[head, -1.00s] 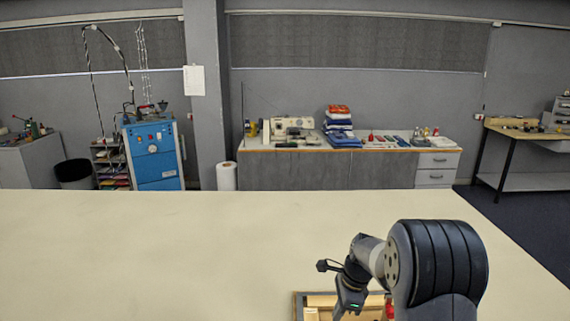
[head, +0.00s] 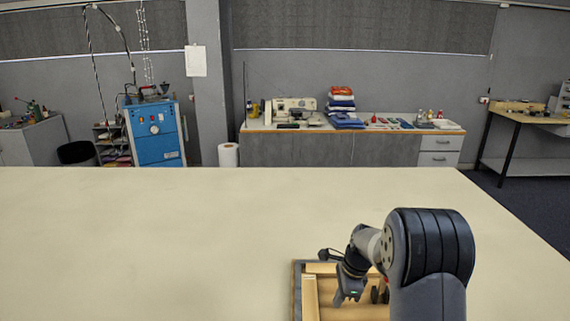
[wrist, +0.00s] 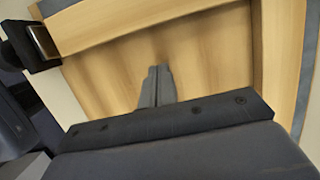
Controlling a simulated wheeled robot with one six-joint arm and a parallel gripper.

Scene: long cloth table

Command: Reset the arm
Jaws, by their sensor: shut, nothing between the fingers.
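My arm reaches over the near right part of the table in the head view. My gripper (wrist: 158,85) shows in the wrist view with its fingers together and nothing between them. It points at the inside of a wooden tray (wrist: 278,60), whose bare floor and raised walls fill much of that view. In the head view the tray (head: 311,298) lies on the cream table below my arm. My arm hides the tray's right part. A dark thing shows beside the gripper there, too small to name.
The long cloth table (head: 150,240) is bare to the left of the tray and beyond it. Behind it, a sewing bench (head: 310,148) stands against the wall, with a blue machine (head: 155,135) to its left and a side table (head: 530,120) to the right.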

